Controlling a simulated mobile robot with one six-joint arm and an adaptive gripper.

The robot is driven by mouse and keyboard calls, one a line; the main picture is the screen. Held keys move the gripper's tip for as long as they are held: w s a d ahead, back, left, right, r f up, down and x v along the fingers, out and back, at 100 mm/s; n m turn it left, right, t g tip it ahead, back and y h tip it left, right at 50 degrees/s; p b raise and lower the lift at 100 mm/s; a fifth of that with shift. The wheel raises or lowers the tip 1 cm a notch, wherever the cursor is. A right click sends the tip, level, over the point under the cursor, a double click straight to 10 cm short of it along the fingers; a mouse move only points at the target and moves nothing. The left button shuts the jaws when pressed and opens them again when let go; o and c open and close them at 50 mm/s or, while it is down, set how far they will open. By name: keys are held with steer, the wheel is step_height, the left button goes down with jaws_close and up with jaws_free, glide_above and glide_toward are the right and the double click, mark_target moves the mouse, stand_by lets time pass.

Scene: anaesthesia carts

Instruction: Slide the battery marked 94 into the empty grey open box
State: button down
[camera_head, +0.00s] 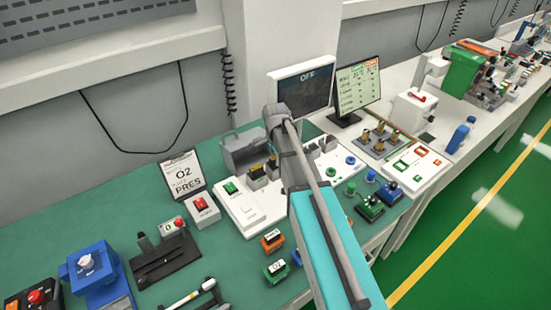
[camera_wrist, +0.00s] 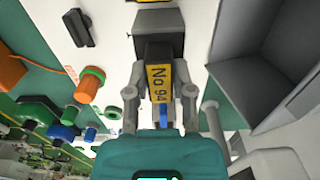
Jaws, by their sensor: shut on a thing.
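The battery marked 94 (camera_wrist: 159,84) is dark with a yellow label reading "No 94" in the wrist view. My gripper (camera_wrist: 160,97) is shut on it, with one finger on each side. A grey box-like block (camera_wrist: 160,19) lies directly beyond the battery's far end. I cannot tell whether the battery touches it, enters it or stops short. In the head view my arm crosses the middle of the bench and hides the gripper and the held battery. Small grey boxes (camera_head: 256,183) with dark and yellow tops stand left of the arm.
A larger grey open-fronted bin (camera_wrist: 262,88) stands close right of my gripper in the wrist view. An orange knob (camera_wrist: 88,88) lies to the left. In the head view, a monitor (camera_head: 357,87) stands behind the arm and a white panel (camera_head: 247,208) lies left.

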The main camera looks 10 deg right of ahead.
steer(key=shift+f, duration=0.2)
steer(key=shift+c, duration=2)
jaws_free()
steer(key=shift+r, duration=0.15)
step_height(320, 180, up, 12)
steer(key=p, duration=1.1)
steer(key=shift+f+p, duration=0.2)
steer(key=shift+p, duration=0.1)
steer(key=s+f+n+b, duration=0.2)
steer(key=s+n, duration=0.4)
steer(key=s, duration=0.3)
steer(key=s+f+n+b, duration=0.2)
steer(key=s+n, duration=0.5)
steer(key=s, duration=0.2)
steer(key=shift+a+n, duration=0.3)
